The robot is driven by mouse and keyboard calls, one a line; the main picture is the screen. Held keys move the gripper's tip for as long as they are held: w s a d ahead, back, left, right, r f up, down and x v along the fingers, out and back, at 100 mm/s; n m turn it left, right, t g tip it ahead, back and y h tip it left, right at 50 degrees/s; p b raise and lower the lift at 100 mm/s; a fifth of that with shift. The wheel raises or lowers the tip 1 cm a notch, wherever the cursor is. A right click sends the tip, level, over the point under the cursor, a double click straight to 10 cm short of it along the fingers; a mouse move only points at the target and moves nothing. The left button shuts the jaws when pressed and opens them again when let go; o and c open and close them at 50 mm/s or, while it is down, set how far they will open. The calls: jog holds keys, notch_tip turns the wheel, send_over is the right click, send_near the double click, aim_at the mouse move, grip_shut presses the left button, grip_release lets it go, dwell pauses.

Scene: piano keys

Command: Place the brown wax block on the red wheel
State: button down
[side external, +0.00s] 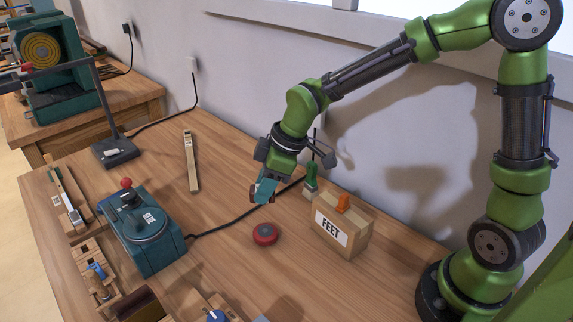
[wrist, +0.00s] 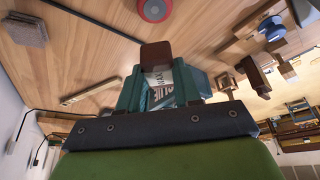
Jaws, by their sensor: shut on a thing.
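My gripper (side external: 264,189) hangs above the bench, a little above and behind the red wheel (side external: 265,234) in the side view. Its teal fingers are shut on the brown wax block (wrist: 156,54), which sticks out past the fingertips in the wrist view. In the side view the block is small and mostly hidden by the fingers. The red wheel lies flat on the bench with nothing on it. It also shows at the top edge of the wrist view (wrist: 155,9), apart from the block and partly cut off.
A cardboard box marked FEET (side external: 340,232) stands right of the wheel, with an orange piece on top. A teal machine (side external: 150,238) stands to the left, its black cable crossing behind the wheel. A wooden strip (side external: 191,162) lies farther back. Bench around the wheel is clear.

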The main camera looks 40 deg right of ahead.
notch_tip(320, 180, down, 10)
jog(key=shift+r, duration=0.25)
jog(key=shift+f, duration=0.1)
jog(key=c, duration=0.8)
grip_release()
jog(key=v, duration=1.2)
jog(key=s+d+r+m+t, duration=0.1)
jog(key=s+d+r+m, duration=0.1)
jog(key=s+r+m, duration=0.1)
jog(key=s+d+r+m+t, duration=0.1)
jog(key=s+d+r+m, duration=0.1)
jog(key=s+m, duration=0.3)
jog(key=s+d+r+m+t+h, duration=0.1)
jog(key=s+d+r+m, duration=0.2)
jog(key=s+r+m, duration=0.1)
jog(key=shift+s+r+m+t, duration=0.35)
jog(key=shift+s+m+t, duration=0.05)
jog(key=shift+s+m, duration=0.2)
